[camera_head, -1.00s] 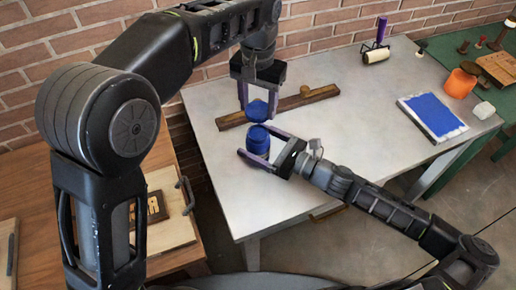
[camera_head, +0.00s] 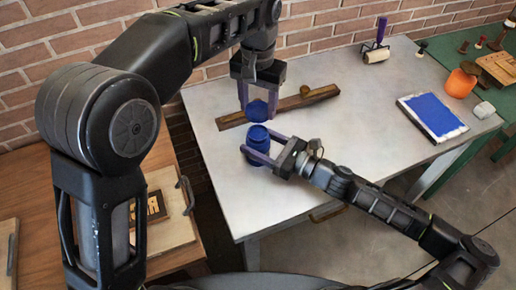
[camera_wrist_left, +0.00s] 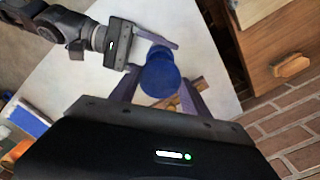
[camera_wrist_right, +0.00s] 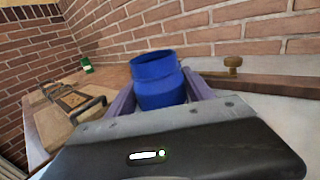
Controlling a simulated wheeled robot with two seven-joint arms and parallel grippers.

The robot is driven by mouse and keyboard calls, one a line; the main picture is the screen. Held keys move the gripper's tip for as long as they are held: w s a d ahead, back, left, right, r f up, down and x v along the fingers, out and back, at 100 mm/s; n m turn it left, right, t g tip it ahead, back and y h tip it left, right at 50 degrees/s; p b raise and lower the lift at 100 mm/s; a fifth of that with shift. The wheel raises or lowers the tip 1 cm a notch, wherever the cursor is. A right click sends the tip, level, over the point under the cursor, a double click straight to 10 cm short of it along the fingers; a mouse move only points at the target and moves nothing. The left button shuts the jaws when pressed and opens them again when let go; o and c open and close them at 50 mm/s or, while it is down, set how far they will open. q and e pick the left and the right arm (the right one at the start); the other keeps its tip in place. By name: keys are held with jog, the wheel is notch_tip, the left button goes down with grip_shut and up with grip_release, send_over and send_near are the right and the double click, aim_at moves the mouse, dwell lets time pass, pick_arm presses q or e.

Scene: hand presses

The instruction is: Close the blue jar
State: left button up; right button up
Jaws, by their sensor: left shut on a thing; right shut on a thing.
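The blue jar (camera_head: 256,152) is upright in my right gripper (camera_head: 262,155), whose purple fingers are shut on its sides. In the right wrist view the jar (camera_wrist_right: 160,88) shows an uncovered mouth. The blue lid (camera_head: 258,109) is between the fingers of my left gripper (camera_head: 258,106), which points down and is shut on it. In the head view the lid appears just behind and above the jar. In the left wrist view the round lid (camera_wrist_left: 163,82) hides most of the jar; the exact gap between them is unclear.
A wooden bar (camera_head: 305,100) with a knob lies behind the jar on the grey table (camera_head: 350,130). A blue ink pad (camera_head: 433,115), a roller (camera_head: 376,52) and an orange container (camera_head: 460,84) are to the right. A brick wall stands behind.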

grip_shut()
pick_arm(q)
send_over(258, 134)
jog(key=shift+f, duration=2.5)
jog(key=shift+f, duration=0.1)
jog(key=shift+s+f, duration=0.1)
jog(key=shift+f, duration=0.7)
jog(key=shift+f, duration=0.55)
